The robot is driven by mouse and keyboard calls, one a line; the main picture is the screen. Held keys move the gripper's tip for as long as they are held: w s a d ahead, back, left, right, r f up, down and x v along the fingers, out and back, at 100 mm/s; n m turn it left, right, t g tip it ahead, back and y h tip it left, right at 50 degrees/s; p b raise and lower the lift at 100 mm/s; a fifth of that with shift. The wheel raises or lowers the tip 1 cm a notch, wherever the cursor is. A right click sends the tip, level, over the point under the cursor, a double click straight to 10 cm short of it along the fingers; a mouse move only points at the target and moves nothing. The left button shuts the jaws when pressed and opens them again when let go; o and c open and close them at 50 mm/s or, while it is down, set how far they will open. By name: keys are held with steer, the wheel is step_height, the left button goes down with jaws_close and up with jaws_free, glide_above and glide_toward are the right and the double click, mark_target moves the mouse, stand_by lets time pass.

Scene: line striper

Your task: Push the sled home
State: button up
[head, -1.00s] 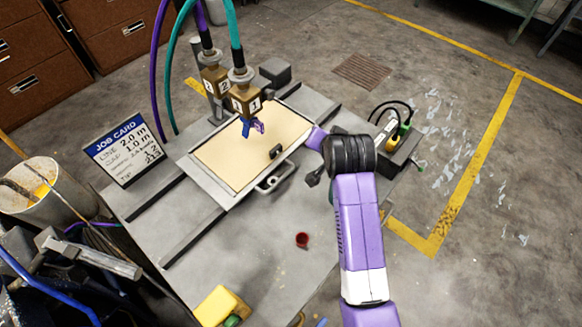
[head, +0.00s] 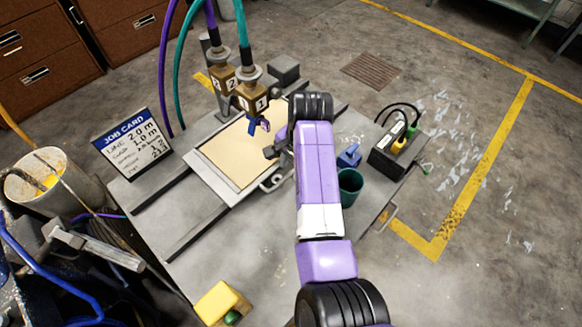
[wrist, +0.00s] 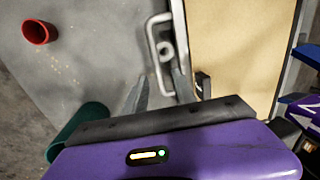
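The sled (head: 207,168) is a pale metal tray with a tan board (head: 240,150) on top, lying on the grey table under two hanging nozzle heads. A looped metal handle (head: 273,183) sticks out from its near edge; it also shows in the wrist view (wrist: 152,42). A small dark block (wrist: 203,84) sits at the board's edge.
A green cup (head: 350,188) and a blue piece (head: 349,156) stand right of my arm, near a black switch box (head: 392,152). A red cup (wrist: 38,32) is on the table. The nozzles (head: 250,95) hang over the board. A yellow block (head: 222,303) is at the front.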

steer(key=shift+w+a+f, duration=0.1)
steer(key=shift+f, duration=0.65)
jaws_close()
stand_by(0.9)
